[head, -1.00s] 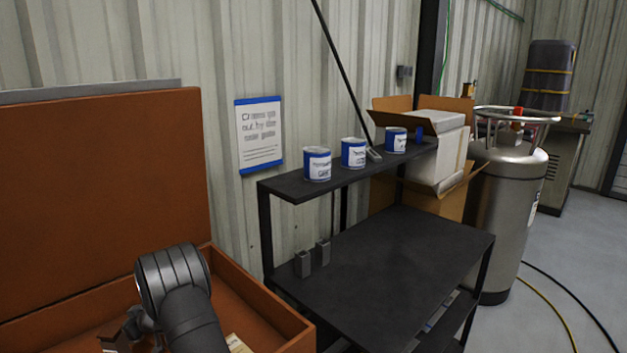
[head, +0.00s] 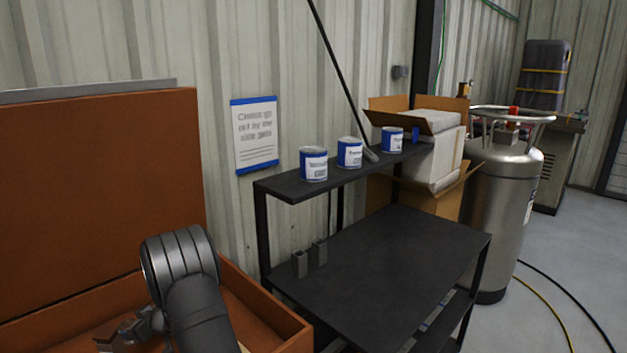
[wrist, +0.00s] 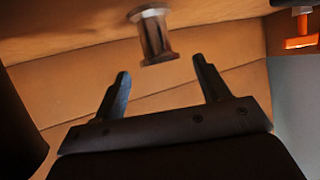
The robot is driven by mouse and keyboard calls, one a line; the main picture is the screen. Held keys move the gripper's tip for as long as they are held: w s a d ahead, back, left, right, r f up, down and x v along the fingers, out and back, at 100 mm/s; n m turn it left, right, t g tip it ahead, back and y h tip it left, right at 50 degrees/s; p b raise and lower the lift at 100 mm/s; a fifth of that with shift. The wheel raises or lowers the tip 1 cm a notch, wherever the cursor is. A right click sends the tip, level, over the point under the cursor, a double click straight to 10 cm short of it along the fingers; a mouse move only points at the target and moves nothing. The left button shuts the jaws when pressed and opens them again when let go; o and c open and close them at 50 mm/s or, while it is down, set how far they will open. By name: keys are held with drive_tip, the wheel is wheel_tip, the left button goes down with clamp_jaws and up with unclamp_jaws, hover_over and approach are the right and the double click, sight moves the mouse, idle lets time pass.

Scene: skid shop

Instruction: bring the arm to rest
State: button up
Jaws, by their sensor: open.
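My gripper (wrist: 160,82) is open in the wrist view, its two dark fingers spread apart with nothing between them. Beyond the fingertips is a brown, spool-like piece with a pale rim (wrist: 152,35), apart from the fingers and slightly blurred. In the head view my arm is at the lower left, over the open orange-brown crate (head: 275,313). The gripper there is partly hidden behind my arm link, low and to its left.
A black shelf cart (head: 400,250) stands right of the crate, with several blue-and-white cans, such as one can (head: 314,165), on its upper shelf. Two small grey blocks (head: 309,258) are on its lower top. A metal tank (head: 497,220) and cardboard boxes (head: 440,150) stand behind.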

drive_tip(key=x, duration=0.6)
drive_tip(key=shift+a+f, duration=0.15)
drive_tip(key=r, duration=0.2)
drive_tip(key=d+r, duration=0.1)
drive_tip(key=r, duration=0.1)
drive_tip(key=shift+w+r, duration=0.1)
drive_tip(key=shift+r, duration=0.3)
drive_tip(key=w+d+r, duration=0.2)
drive_tip(key=d+r, duration=0.5)
drive_tip(key=d, duration=0.4)
wheel_tip(320, 180, up, 11)
drive_tip(key=m+t+h, duration=0.2)
drive_tip(key=m+t, duration=0.1)
hover_over(127, 324)
drive_tip(key=s+a, duration=0.3)
drive_tip(key=a, duration=0.2)
drive_tip(key=shift+s+a+f+m+t, duration=0.15)
drive_tip(key=shift+a+m+t, duration=0.2)
drive_tip(key=shift+a, duration=0.25)
